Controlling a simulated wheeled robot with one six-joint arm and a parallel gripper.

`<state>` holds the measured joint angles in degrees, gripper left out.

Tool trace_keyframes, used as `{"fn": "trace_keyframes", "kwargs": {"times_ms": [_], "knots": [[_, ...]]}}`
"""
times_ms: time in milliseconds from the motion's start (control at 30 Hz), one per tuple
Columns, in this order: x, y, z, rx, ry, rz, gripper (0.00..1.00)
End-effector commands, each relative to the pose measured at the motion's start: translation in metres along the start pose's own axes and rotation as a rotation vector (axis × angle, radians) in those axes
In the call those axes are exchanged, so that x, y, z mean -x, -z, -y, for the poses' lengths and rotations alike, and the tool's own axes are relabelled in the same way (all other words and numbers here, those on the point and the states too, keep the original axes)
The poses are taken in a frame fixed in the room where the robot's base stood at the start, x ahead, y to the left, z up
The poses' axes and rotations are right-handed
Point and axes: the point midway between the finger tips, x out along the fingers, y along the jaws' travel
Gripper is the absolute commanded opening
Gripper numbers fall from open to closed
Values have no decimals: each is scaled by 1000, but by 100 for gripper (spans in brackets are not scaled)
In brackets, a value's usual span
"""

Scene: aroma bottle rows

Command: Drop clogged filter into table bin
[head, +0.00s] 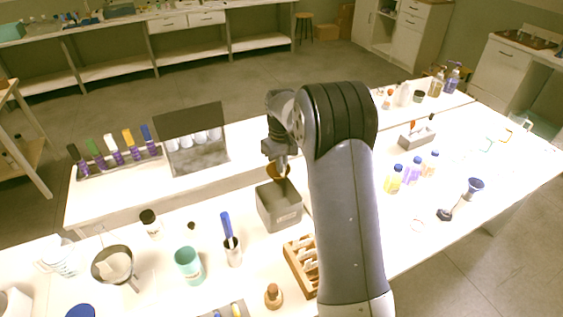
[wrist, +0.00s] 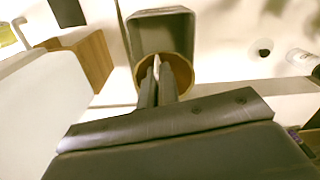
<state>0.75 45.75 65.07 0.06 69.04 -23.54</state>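The clogged filter (head: 276,172) is a small brown cup with a dark rim, hanging in my gripper (head: 281,160) just above the bin. In the wrist view the filter (wrist: 181,68) shows as a brown ring, with my gripper's fingers (wrist: 157,68) close together at its near wall. My gripper is shut on the filter. The table bin (head: 279,207) is a dark grey open box on the white table. In the wrist view the bin (wrist: 160,18) lies behind the filter, which overlaps its lower part; the rest of its opening looks empty.
A wooden rack (head: 300,262) stands in front of the bin, partly hidden by my arm. Small bottles (head: 412,171) stand to the right of my arm.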

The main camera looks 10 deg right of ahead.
Motion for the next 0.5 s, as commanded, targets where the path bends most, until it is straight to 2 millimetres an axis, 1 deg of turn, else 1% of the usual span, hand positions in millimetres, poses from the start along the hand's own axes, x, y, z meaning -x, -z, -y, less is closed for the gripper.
{"fn": "trace_keyframes", "kwargs": {"times_ms": [33, 500], "knots": [[-10, 0, 0, 0, 0, 1, 0], [-56, -1, 0, -1, 1, 2, 0]]}}
